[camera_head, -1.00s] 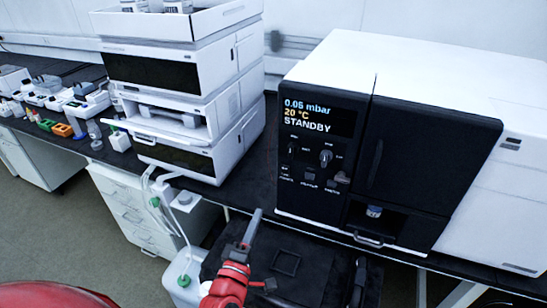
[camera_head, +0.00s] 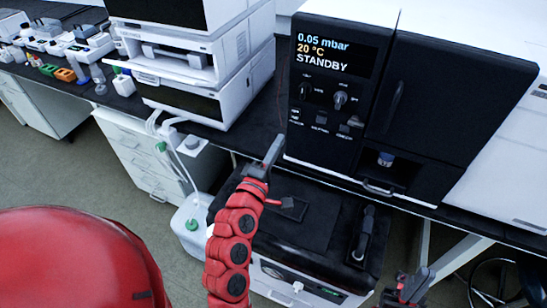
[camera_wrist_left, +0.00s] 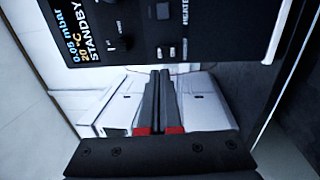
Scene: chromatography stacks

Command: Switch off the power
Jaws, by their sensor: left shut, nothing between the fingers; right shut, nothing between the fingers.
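The black instrument front (camera_head: 345,150) has a lit display (camera_head: 335,50) reading 0.05 mbar, 20 °C and STANDBY. Below it are two dark knobs (camera_head: 340,99) and small switches (camera_head: 320,119); their labels are too small to read in the head view. My left gripper (camera_head: 272,150) is shut and empty, pointing up in front of the bench edge, left of and below the panel. In the left wrist view its closed fingers (camera_wrist_left: 158,95) point toward the panel's small switches (camera_wrist_left: 165,52), apart from them. My right gripper (camera_head: 408,288) is shut and empty at the lower right, well below the panel.
A black-topped unit (camera_head: 305,228) stands low in front of the bench. A white instrument stack (camera_head: 185,70) stands left of the panel. A white container with tubing (camera_head: 190,222) is on the floor. A dark door with a handle (camera_head: 395,105) adjoins the controls.

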